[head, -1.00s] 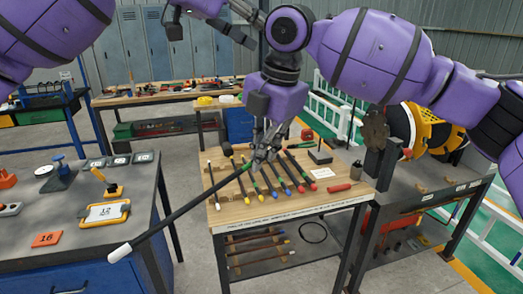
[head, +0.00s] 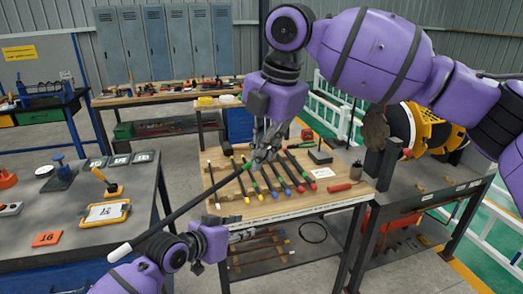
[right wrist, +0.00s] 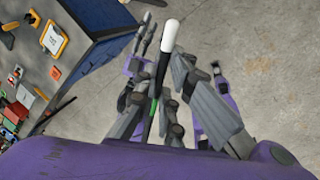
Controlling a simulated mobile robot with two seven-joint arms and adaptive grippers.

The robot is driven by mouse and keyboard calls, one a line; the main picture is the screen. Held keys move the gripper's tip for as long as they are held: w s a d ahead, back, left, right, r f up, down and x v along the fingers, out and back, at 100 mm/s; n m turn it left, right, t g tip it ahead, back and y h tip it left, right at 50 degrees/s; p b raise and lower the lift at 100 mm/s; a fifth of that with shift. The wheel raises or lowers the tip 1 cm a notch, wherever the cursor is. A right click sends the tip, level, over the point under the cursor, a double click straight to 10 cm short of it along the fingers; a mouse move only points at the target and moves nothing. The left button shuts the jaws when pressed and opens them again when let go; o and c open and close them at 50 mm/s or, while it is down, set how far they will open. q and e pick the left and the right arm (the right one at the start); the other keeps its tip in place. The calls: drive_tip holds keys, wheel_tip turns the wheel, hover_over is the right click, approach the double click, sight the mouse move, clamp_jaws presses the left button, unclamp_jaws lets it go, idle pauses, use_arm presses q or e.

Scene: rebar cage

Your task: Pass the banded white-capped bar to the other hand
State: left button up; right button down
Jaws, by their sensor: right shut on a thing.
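The banded bar (head: 180,211) is long and black, with a white cap (head: 120,252) at its lower left end and a green band near its upper end. My right gripper (head: 262,158) is shut on it near the green band, above the wooden table, and the bar slants down to the left. In the right wrist view the white cap (right wrist: 172,35) points away between my right gripper's fingers (right wrist: 168,85). My left gripper (head: 248,235) is below the bar, right of the cap and apart from the right gripper. Its finger opening is unclear.
The wooden table (head: 285,207) carries several bars with coloured ends, a red cylinder (head: 340,188) and a small black block (head: 320,155). A grey workbench (head: 60,215) with a clipboard (head: 105,211) stands at left. A shelf with more bars lies under the wooden table.

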use_arm(q)
drive_tip(key=s+a+f+n+y, duration=0.2)
drive_tip(key=s+a+f, duration=0.1)
drive_tip(key=s+f, duration=0.55)
drive_tip(key=s+a+f+n+y, duration=0.1)
drive_tip(key=s+a+f, duration=0.3)
drive_tip(key=s+f, duration=0.4)
drive_tip(key=s+a+f+n+y, duration=0.1)
drive_tip(key=s+a+f+y, duration=0.1)
drive_tip(key=s+f, duration=0.3)
drive_tip(key=s+a+f+n+y, duration=0.1)
drive_tip(key=s+a+f, duration=0.3)
drive_tip(key=s, duration=0.9)
drive_tip(key=shift+s+a+f+g+y, duration=0.35)
drive_tip(key=shift+a+y, duration=0.2)
drive_tip(key=shift+y, duration=0.25)
